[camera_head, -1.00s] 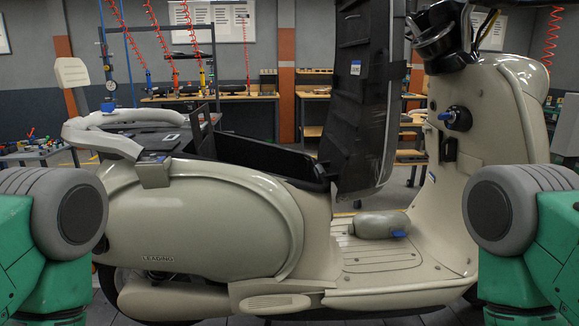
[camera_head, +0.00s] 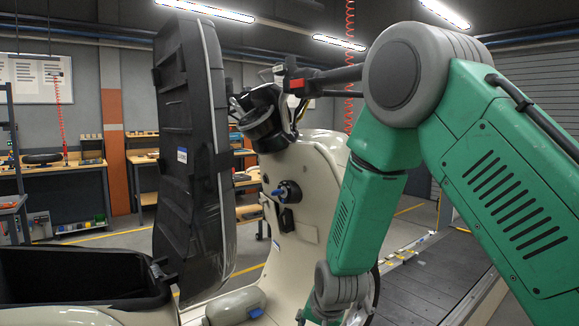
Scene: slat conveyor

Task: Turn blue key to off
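The blue key (camera_head: 278,192) sticks out of a round black ignition lock (camera_head: 289,192) on the cream front panel of the scooter (camera_head: 312,170). The key's exact angle is too small to tell. My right arm comes in from the right and bends down in front of the scooter's front part, to the right of the key. Its lower end is at the bottom edge of the view, and its gripper is out of frame. My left arm and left gripper are not in view.
The raised black seat (camera_head: 190,150) stands upright left of the key. The open black storage bin (camera_head: 70,278) is at lower left. The handlebar (camera_head: 325,78) is above the key. A conveyor (camera_head: 425,280) lies at right. Workbenches stand behind.

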